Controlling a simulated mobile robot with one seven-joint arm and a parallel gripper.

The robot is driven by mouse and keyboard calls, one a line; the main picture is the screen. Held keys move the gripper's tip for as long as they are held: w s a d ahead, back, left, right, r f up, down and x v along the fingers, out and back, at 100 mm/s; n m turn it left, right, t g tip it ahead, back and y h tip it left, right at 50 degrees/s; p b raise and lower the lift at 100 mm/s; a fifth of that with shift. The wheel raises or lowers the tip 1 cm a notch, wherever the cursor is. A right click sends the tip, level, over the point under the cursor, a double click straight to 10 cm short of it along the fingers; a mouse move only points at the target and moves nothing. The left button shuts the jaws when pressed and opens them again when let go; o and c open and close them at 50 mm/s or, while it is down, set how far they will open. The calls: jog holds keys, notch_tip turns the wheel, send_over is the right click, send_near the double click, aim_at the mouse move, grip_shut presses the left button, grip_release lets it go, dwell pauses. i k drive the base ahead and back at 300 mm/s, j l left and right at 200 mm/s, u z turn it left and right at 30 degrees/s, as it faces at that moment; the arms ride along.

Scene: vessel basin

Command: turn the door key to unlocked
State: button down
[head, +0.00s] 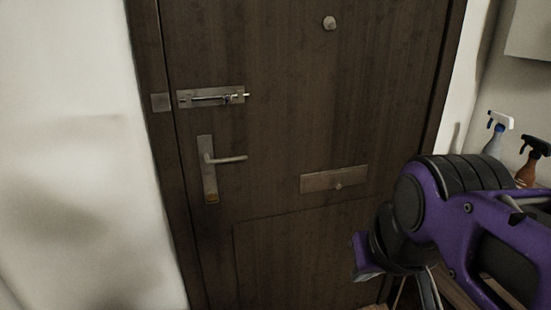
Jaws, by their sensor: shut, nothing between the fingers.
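The dark brown wooden door (290,150) is closed and fills the middle of the head view. A metal lever handle (230,159) sits on a tall plate (208,170) near its left edge. A small brass-coloured piece (211,198) is at the plate's bottom; it is too small to tell whether it is the key or how it is turned. My gripper (428,292) is at the lower right, below my purple and black arm, right of the handle and apart from it. It is shut and empty; its tips are partly cut off by the frame's bottom edge.
A metal slide bolt (211,96) is above the handle. A letter plate (334,180) and a round knob (329,23) are on the door. Two spray bottles, one grey (495,134) and one orange (530,165), stand at the right. A white wall (70,150) borders the left.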

aim_at(211, 197)
jog(key=i+l+u, duration=0.1)
jog(key=l+u, duration=0.15)
jog(key=u, duration=0.15)
jog(key=l+u, duration=0.25)
jog(key=u, duration=0.15)
jog(key=i+l+u, duration=0.1)
jog(key=l+u, duration=0.35)
jog(key=j, duration=0.1)
